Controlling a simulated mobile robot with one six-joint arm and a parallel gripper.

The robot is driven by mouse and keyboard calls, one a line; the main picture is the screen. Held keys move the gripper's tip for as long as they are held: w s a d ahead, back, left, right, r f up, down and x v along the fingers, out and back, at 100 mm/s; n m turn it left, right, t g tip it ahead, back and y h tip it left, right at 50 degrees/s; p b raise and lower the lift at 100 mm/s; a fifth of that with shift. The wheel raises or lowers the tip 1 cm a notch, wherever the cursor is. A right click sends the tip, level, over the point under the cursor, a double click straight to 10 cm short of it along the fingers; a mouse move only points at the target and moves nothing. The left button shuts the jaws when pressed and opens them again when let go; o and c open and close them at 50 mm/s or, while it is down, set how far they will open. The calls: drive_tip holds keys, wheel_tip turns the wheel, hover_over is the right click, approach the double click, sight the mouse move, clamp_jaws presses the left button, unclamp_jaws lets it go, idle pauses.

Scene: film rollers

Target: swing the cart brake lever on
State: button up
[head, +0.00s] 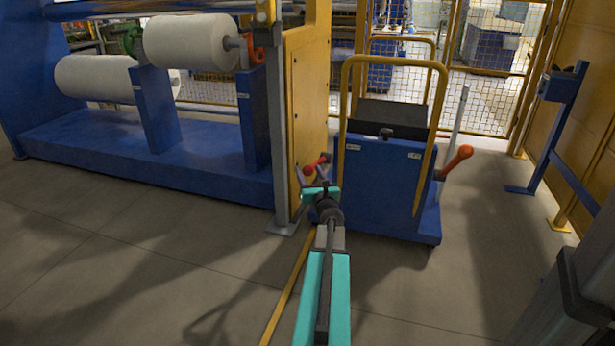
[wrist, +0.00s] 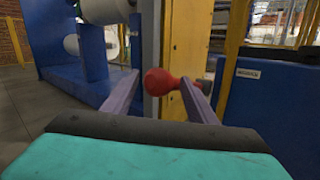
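A red lever with a ball knob (head: 309,170) sticks out at the left side of the blue cart (head: 380,185), beside the yellow panel. In the wrist view the red knob (wrist: 160,81) is between the two fingertips, with its shaft running right behind the right finger. My gripper (head: 313,173) is open around or just short of the knob; a gap shows on the left, and I cannot tell whether the right finger touches the lever. The cart also shows in the wrist view (wrist: 270,110). An orange-red handle (head: 456,160) sticks up at the cart's right side.
A yellow panel (head: 305,100) and grey post (head: 278,150) stand close left of my gripper. A blue roller stand (head: 165,155) with white rolls (head: 190,42) is further left. A blue stand (head: 560,88) is at right. Floor in front is clear.

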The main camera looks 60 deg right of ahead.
drive_tip(key=shift+a+r, duration=0.1)
drive_tip(key=shift+a, duration=0.1)
drive_tip(key=shift+v, duration=0.75)
drive_tip(key=p+v, duration=0.4)
drive_tip(key=v, duration=0.8)
drive_tip(key=shift+f+p, duration=0.2)
drive_tip(key=shift+p, duration=0.1)
